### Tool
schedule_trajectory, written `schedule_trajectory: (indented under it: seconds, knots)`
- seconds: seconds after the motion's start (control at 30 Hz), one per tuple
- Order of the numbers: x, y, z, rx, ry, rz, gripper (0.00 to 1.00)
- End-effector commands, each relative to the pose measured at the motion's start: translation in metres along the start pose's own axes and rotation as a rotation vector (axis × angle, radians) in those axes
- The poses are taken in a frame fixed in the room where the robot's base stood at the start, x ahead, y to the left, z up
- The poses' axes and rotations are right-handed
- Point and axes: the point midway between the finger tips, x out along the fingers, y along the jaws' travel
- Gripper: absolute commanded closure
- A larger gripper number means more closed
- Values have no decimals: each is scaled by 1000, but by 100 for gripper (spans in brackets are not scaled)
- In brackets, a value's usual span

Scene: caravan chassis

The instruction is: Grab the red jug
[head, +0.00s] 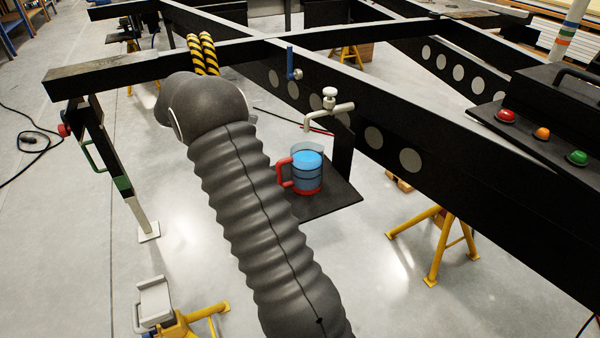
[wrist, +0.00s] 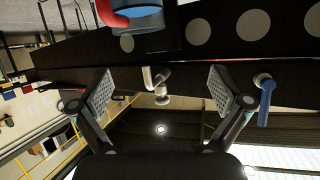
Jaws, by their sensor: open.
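The red jug (head: 306,170) has a red handle and red base, with clear walls and blue liquid inside. In the head view it stands upright on a dark shelf (head: 340,195) below a tap (head: 328,108), its handle toward the left. In the wrist view the jug (wrist: 140,18) is cut off by the top edge, and the picture is upside down. My gripper (wrist: 163,88) is open and empty, its fingers spread on both sides of the tap in that view, apart from the jug. In the head view my arm hides the gripper.
A black chassis beam (head: 375,130) with round holes runs behind the jug. A blue-handled valve (head: 292,65) sits left of the tap. Yellow stands (head: 437,240) support the frame. A control box with coloured buttons (head: 541,133) is at right.

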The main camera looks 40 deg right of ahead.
Motion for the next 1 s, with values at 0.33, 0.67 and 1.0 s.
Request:
schedule_trajectory:
  seconds: [0.33,0.67,1.0]
  knots:
    - [29,21,16,-51,15,131,0]
    - [80,28,15,-50,14,126,0]
    - [100,31,13,-49,14,126,0]
